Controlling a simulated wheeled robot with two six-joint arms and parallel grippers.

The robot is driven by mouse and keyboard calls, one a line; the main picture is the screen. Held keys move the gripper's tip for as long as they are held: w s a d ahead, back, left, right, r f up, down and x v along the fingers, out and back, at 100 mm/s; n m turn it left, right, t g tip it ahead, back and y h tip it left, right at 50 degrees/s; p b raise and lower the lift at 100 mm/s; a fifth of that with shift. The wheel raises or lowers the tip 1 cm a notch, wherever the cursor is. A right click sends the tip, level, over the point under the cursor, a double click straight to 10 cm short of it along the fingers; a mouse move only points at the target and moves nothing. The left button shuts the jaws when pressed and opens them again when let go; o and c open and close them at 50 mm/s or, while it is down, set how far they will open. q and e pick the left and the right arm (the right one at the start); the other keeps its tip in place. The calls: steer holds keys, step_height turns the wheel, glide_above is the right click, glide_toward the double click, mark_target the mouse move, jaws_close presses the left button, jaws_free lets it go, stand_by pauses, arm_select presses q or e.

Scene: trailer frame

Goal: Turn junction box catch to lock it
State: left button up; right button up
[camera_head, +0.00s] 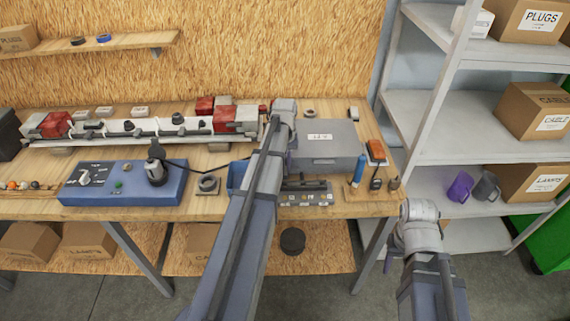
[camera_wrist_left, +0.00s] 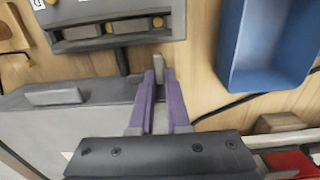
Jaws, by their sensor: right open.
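The junction box (camera_head: 325,150) is the grey box with a white label on the right part of the bench. Its lid (camera_wrist_left: 85,120) fills the lower left of the left wrist view. A small grey catch (camera_wrist_left: 157,66) stands up between the purple fingertips of my left gripper (camera_wrist_left: 159,76). The fingers are close together on either side of the catch and it seems to fill the gap. In the head view my left arm hides the catch and most of that gripper. My right gripper (camera_head: 389,261) is low off the bench's right front corner, mostly hidden by its wrist.
A grey block with labels and yellow knobs (camera_wrist_left: 110,25) lies close to the fingers. A blue bin (camera_wrist_left: 265,45) is on the other side. A blue control box (camera_head: 122,183) stands left. An orange-topped device (camera_head: 376,152) and a blue cylinder (camera_head: 358,170) stand right of the junction box.

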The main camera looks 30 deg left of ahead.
arm_select(q)
jaws_close()
steer(key=shift+n, duration=0.8)
steer(key=o, duration=0.5)
jaws_free()
steer(key=shift+r, duration=0.1)
